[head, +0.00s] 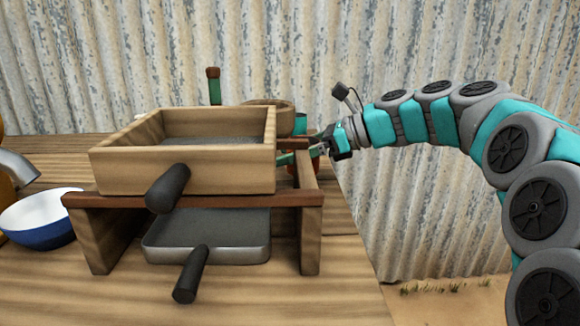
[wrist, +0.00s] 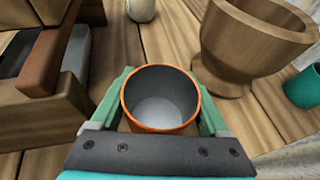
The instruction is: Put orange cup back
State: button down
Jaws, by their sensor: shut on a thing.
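The orange cup (wrist: 161,127) sits between the green fingers of my gripper (wrist: 160,105) in the wrist view. It looks upright, with its open mouth and pale grey inside facing the camera. My gripper is shut on it. In the head view my gripper (head: 305,152) reaches in from the right, behind the right side of the wooden stand.
A wooden stand (head: 270,200) carries a wooden tray (head: 184,167), with a grey pan (head: 206,240) beneath. A wooden mortar-like vessel (wrist: 251,45) stands close right of the cup, and a teal cup (wrist: 303,88) beyond it. A blue-white bowl (head: 40,219) stands at left.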

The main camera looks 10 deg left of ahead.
jog(key=shift+f, duration=1.2)
grip_release()
jog(key=shift+f, duration=0.1)
jog(key=shift+d+r, duration=0.1)
jog(key=shift+r, duration=0.1)
jog(key=v, duration=1.1)
jog(key=shift+d+p, duration=0.35)
jog(key=shift+p, duration=0.05)
jog(key=shift+r, duration=0.1)
